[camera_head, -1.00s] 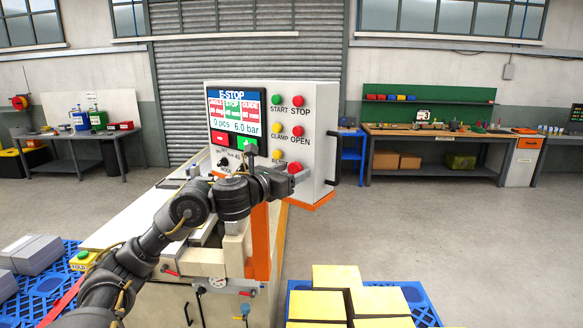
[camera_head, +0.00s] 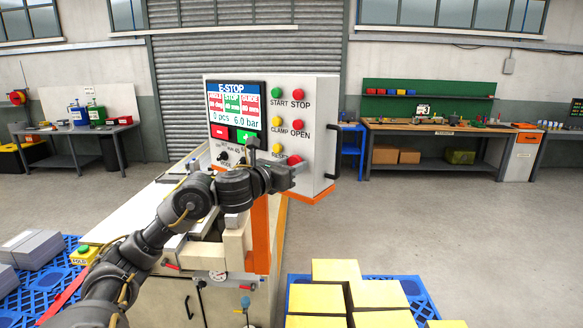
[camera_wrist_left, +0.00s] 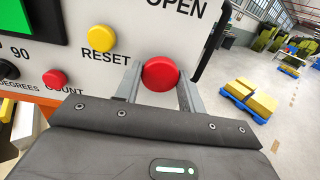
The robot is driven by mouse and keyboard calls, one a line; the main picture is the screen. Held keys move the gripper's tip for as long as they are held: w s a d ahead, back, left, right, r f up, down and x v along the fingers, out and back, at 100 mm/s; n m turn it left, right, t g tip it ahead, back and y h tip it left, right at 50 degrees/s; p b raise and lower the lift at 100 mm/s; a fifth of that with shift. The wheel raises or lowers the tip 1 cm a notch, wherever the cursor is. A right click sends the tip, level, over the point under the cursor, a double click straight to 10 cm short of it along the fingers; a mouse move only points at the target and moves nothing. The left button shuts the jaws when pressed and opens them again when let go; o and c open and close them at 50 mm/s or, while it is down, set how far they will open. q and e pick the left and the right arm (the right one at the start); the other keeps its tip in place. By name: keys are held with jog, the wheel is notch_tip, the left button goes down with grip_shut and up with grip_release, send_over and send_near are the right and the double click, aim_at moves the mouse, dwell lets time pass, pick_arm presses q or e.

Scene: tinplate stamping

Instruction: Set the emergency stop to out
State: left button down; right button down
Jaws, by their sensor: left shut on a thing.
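The emergency stop is a round red mushroom button (camera_wrist_left: 160,74) low on the right of the white control panel (camera_wrist_left: 75,62). In the head view the button (camera_head: 296,160) shows just past my gripper. My left gripper (camera_head: 291,172) reaches the panel from the left. In the left wrist view its two grey fingers (camera_wrist_left: 160,82) stand on either side of the red button, shut on it. The button's stem and base are hidden behind its head. The panel screen (camera_head: 235,105) reads E-STOP at the top. My right gripper is in neither view.
The yellow RESET button (camera_wrist_left: 101,38) is just left of the red button. A black handle (camera_head: 333,150) stands on the panel's right side. Yellow boxes (camera_head: 336,270) on a blue pallet are at the front right. The floor (camera_head: 430,220) beyond is clear.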

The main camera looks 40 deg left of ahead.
pick_arm(q)
jog(key=shift+s+f, duration=0.1)
jog(key=shift+s, duration=0.4)
jog(key=c, duration=1.3)
grip_release()
jog(key=o, duration=0.4)
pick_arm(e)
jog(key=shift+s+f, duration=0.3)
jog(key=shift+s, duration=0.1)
pick_arm(q)
jog(key=shift+o, duration=0.2)
jog(key=s+b, duration=0.6)
jog(key=s, duration=0.5)
jog(key=shift+d, duration=0.25)
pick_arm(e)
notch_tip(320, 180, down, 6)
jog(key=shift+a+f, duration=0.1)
